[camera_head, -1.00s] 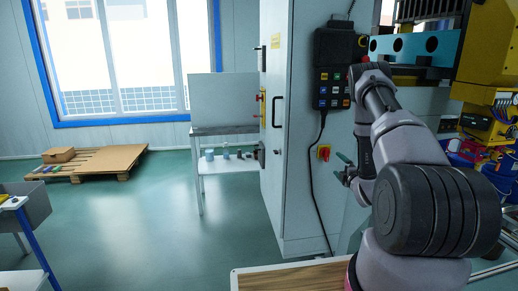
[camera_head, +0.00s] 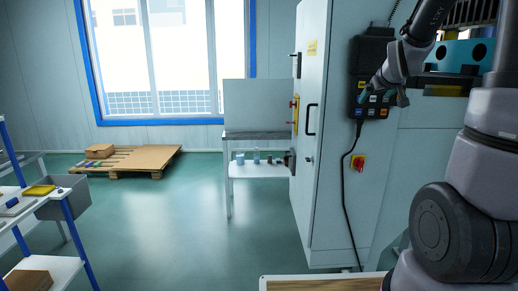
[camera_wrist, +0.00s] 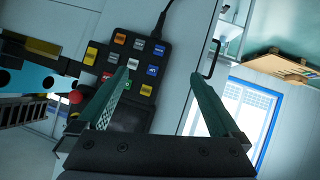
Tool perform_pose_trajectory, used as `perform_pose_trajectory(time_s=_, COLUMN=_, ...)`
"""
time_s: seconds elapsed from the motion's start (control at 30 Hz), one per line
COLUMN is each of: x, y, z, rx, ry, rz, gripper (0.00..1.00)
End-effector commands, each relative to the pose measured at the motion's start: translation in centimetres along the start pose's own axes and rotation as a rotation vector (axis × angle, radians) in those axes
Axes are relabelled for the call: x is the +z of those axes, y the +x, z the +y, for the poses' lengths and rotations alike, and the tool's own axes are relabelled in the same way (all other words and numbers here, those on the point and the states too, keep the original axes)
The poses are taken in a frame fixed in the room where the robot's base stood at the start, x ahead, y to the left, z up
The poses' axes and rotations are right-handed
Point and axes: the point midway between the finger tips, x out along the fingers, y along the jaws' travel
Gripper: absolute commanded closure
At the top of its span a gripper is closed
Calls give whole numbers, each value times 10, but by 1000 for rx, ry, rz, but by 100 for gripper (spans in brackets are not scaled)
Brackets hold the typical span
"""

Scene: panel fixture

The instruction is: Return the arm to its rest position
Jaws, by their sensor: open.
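My arm rises at the right of the head view. My gripper (camera_head: 382,97) is in front of the black control pendant (camera_head: 370,50) on the cabinet's side. In the wrist view my gripper (camera_wrist: 162,78) has its two green fingers spread wide with nothing between them. The pendant (camera_wrist: 108,55), with its coloured buttons, shows beyond the left finger. I cannot tell the exact gap between the fingertips and the pendant.
The tall grey cabinet (camera_head: 335,200) has a door handle (camera_head: 311,119) and a red-and-yellow switch (camera_head: 357,163). A cable hangs below the pendant. A wooden-topped table edge (camera_head: 320,284) is low in front. Open green floor (camera_head: 190,225) lies to the left.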

Motion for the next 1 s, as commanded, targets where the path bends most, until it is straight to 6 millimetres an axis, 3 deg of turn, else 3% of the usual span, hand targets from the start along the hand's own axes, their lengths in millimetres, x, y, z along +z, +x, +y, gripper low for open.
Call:
perform_pose_trajectory(time_s=0.03, x=-2, y=-27, z=-8, rx=-25, ry=53, rz=-18, gripper=0)
perform_pose_trajectory(time_s=0.3, x=31, y=-160, z=-62, rx=-170, ry=343, rz=-210, gripper=0)
perform_pose_trajectory(time_s=0.5, x=72, y=-241, z=-94, rx=-246, ry=502, rz=-352, gripper=0)
perform_pose_trajectory(time_s=0.7, x=95, y=-278, z=-109, rx=-276, ry=574, rz=-430, gripper=0)
perform_pose_trajectory(time_s=1.0, x=98, y=-281, z=-111, rx=-279, ry=583, rz=-443, gripper=0)
